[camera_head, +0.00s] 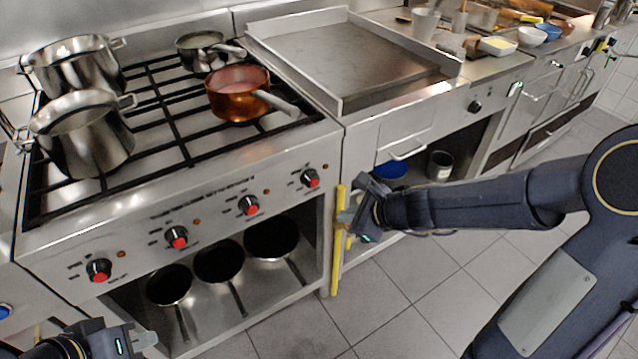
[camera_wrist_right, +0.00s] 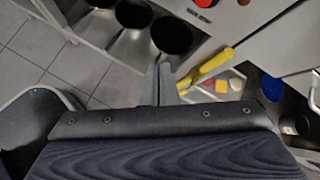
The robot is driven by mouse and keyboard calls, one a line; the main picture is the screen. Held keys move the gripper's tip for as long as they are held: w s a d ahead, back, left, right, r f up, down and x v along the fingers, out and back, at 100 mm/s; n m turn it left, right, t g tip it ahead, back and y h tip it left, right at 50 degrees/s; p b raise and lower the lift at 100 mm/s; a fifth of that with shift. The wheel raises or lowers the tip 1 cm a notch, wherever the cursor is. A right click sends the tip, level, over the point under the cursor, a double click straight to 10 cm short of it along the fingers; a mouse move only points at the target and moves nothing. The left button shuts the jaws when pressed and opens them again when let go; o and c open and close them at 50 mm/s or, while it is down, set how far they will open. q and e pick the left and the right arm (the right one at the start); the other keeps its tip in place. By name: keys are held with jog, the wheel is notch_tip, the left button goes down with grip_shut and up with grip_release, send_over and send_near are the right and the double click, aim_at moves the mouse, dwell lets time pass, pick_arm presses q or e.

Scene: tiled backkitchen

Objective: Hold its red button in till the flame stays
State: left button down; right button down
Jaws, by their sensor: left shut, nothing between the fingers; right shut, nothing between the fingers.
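The stove (camera_head: 200,165) fills the left of the head view. Its front panel carries several black knobs with red faces: the far-left knob (camera_head: 99,269), the second knob (camera_head: 176,237), the third knob (camera_head: 249,206) and the far-right knob (camera_head: 310,178). Small orange-red spots sit beside them. No flame shows. My right gripper (camera_head: 346,217) is shut and empty, below and right of the far-right knob, beside a yellow bar (camera_head: 337,255). In the wrist view its fingertips (camera_wrist_right: 158,84) point toward the stove, apart from a red knob face (camera_wrist_right: 203,3). My left gripper (camera_head: 143,340) is shut and empty at the bottom left.
A copper pan (camera_head: 238,95), a small pot (camera_head: 203,50) and two large steel pots (camera_head: 85,135) stand on the grate. Several black pans (camera_head: 219,261) lie on the shelf below. A griddle (camera_head: 350,60) adjoins the stove. Tiled floor (camera_head: 400,305) is open in front.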

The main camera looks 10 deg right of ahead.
aim_at(315, 183)
jog(key=w+a+p, duration=0.2)
jog(key=w+a, duration=0.1)
jog(key=w, duration=0.5)
jog(key=shift+w+p, duration=0.15)
jog(key=shift+p, duration=0.2)
jog(key=shift+w+a, duration=0.1)
jog(key=shift+w, duration=0.05)
dwell(1.9)
jog(key=shift+w+a, duration=0.1)
jog(key=shift+w, duration=0.15)
